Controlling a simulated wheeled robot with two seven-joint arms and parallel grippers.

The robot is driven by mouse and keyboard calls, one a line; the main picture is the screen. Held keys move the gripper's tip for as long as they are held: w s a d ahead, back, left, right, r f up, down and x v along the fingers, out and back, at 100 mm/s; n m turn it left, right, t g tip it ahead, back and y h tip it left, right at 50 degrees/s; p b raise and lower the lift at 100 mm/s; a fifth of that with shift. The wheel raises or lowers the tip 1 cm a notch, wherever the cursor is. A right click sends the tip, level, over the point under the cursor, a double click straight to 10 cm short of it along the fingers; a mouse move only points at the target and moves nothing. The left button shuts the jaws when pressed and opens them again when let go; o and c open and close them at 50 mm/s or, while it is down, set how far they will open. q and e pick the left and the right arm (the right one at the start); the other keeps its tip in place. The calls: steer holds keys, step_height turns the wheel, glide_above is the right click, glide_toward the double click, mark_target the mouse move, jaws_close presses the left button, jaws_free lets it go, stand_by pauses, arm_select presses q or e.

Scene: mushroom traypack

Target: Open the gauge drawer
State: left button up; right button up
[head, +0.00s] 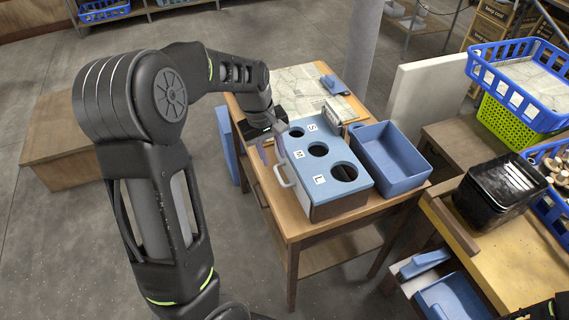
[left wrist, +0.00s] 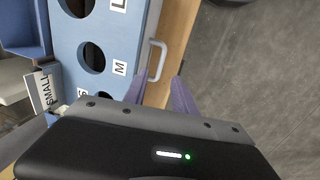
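The gauge box (head: 322,150) has a blue top with round holes labelled S, M and L and stands on the wooden table. It also shows in the left wrist view (left wrist: 108,30). My left gripper (head: 272,154) is beside that side, near the handle. Its purple fingers (left wrist: 160,80) are apart and empty, pointing towards the handle. I cannot tell whether they touch it. My right gripper is not visible.
A blue bin (head: 389,158) stands right of the gauge box. A map-like sheet (head: 300,88) lies behind it on the table (head: 307,228). A second table at right holds a black container (head: 500,190) and baskets.

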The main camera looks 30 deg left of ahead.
mark_target(279, 176)
arm_select(q)
steer(key=shift+s, duration=0.15)
steer(key=shift+w+d+f, duration=0.15)
steer(key=shift+w+f, duration=0.05)
steer(key=shift+f, duration=1.1)
steer(key=shift+w+d+f, duration=0.1)
steer(key=shift+w+f, duration=0.15)
steer(key=shift+f, duration=1.05)
steer(key=shift+w+d+f, duration=0.15)
steer(key=shift+w+f, duration=0.05)
steer(key=shift+f, duration=1.1)
jaws_close()
